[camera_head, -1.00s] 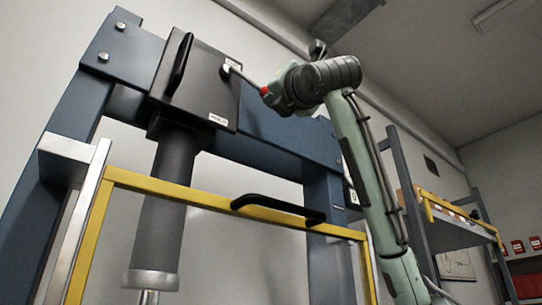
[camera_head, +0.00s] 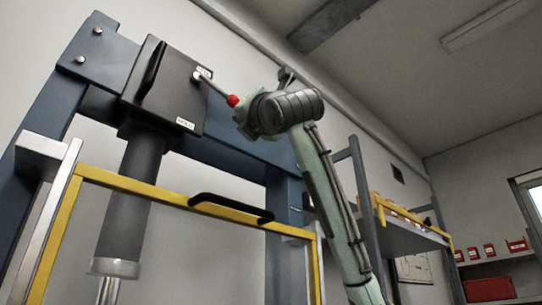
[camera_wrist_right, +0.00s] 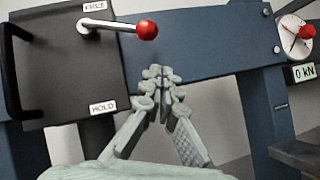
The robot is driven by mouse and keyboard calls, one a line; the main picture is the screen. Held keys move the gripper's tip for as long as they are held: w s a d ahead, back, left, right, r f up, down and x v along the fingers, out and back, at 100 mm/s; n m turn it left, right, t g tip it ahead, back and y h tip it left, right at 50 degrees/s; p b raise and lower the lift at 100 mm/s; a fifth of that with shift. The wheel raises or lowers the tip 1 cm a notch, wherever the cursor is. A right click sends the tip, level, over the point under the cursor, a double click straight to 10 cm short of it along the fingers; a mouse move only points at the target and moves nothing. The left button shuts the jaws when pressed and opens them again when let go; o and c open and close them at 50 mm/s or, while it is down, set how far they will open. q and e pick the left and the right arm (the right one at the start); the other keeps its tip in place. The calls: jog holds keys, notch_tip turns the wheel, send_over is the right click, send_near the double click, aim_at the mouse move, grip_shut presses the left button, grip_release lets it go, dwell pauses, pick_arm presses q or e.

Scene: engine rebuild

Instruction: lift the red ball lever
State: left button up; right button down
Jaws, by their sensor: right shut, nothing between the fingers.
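The lever has a metal rod and a red ball end (camera_head: 232,100), which also shows in the right wrist view (camera_wrist_right: 147,30). Its pivot is on the front of a black box (camera_head: 172,88) on the blue press frame. In the wrist view the rod points right, beside the FREE label (camera_wrist_right: 94,6) and above the HOLD label (camera_wrist_right: 103,107). My right gripper (camera_head: 241,116) is close to the ball in the head view. In the wrist view its fingertips (camera_wrist_right: 158,76) are together and empty, below the ball in the picture and apart from it. My left gripper is not in view.
A black handle (camera_head: 152,68) stands out from the box's left side. A yellow-framed guard (camera_head: 140,187) with a black grip crosses in front of the press. A gauge (camera_wrist_right: 293,32) with its own red ball and a 0 kN label sits to the right in the wrist view.

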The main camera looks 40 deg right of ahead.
pick_arm(q)
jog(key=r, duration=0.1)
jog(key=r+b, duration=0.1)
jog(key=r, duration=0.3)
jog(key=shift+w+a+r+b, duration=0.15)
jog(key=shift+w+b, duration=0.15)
jog(key=shift+b, duration=0.05)
pick_arm(e)
jog(key=d+v, duration=0.1)
jog(key=v, duration=0.6)
jog(key=shift+d+f, duration=0.25)
jog(key=shift+f, duration=0.3)
jog(key=shift+s, duration=0.1)
